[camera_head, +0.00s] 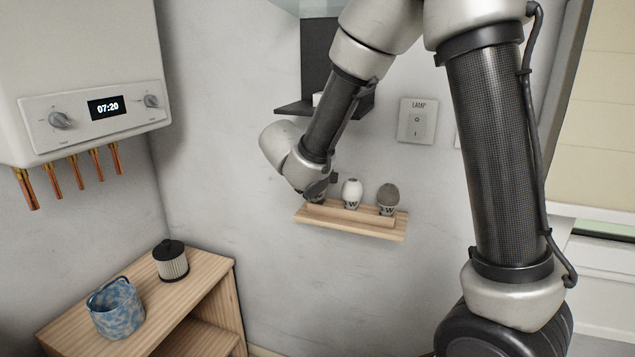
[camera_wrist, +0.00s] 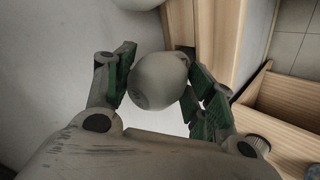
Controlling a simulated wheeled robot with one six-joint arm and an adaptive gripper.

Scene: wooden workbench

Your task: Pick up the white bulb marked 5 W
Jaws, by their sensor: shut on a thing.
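My gripper (camera_head: 318,188) is at the left end of a small wooden wall rack (camera_head: 352,227). In the wrist view its two green-padded fingers (camera_wrist: 162,88) are shut on a pale grey-white bulb (camera_wrist: 157,82), one finger on each side. No marking can be read on this bulb, and the head view mostly hides it behind my gripper. I cannot tell whether it still rests in the rack. A white bulb (camera_head: 352,191) stands upright in the middle of the rack, and a dark grey bulb (camera_head: 388,195) at its right. Both carry a W marking; the numbers are too small to read.
A lamp switch (camera_head: 417,121) and a dark wall shelf (camera_head: 290,108) are above the rack. A boiler (camera_head: 80,60) with copper pipes hangs at left. Below it, a wooden bench (camera_head: 205,283) holds a blue patterned basket (camera_head: 117,312) and a black-topped canister (camera_head: 171,262).

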